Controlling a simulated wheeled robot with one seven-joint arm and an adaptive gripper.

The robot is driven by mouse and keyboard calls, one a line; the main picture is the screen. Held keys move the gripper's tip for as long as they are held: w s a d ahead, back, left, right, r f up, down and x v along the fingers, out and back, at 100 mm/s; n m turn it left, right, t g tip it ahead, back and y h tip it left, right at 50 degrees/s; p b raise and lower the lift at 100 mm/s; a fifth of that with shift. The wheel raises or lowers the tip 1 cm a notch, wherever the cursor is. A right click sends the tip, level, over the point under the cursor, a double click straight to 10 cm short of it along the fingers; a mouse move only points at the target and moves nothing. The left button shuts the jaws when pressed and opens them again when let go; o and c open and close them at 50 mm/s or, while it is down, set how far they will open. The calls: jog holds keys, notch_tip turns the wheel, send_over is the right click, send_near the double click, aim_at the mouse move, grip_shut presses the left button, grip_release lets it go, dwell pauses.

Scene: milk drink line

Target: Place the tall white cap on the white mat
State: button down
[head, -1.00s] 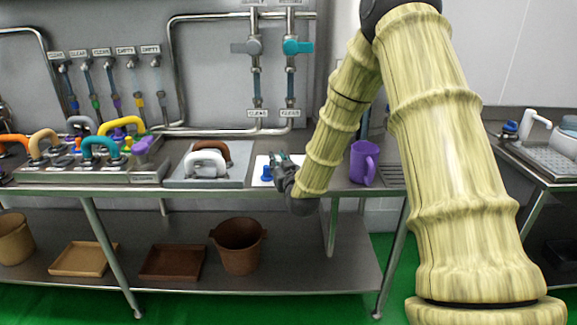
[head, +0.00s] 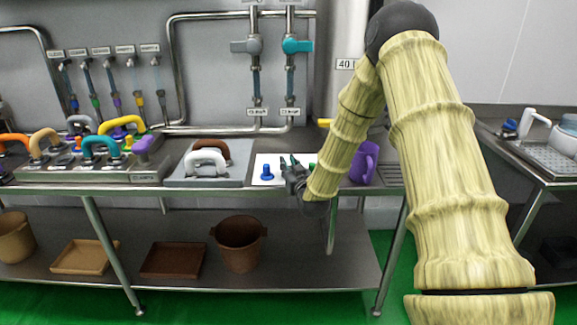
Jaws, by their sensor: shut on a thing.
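The white mat (head: 261,160) lies on the steel counter, left of my forearm. A small blue piece (head: 267,173) stands on its left part. My gripper (head: 289,161), dark with teal-green at its fingers, is over the right part of the mat, just right of the blue piece. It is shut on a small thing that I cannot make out. I cannot pick out the tall white cap. My gripper and forearm hide the mat's right side, where a bit of green (head: 312,165) shows.
A grey tray (head: 181,180) with a white handled piece (head: 206,160) and a brown one (head: 211,147) is left of the mat. A rack of coloured handles (head: 148,175) stands further left. A purple mug (head: 363,163) is right of my forearm, close to it.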

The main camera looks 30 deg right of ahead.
jog(key=c, duration=1.3)
grip_release()
jog(key=shift+f, duration=0.1)
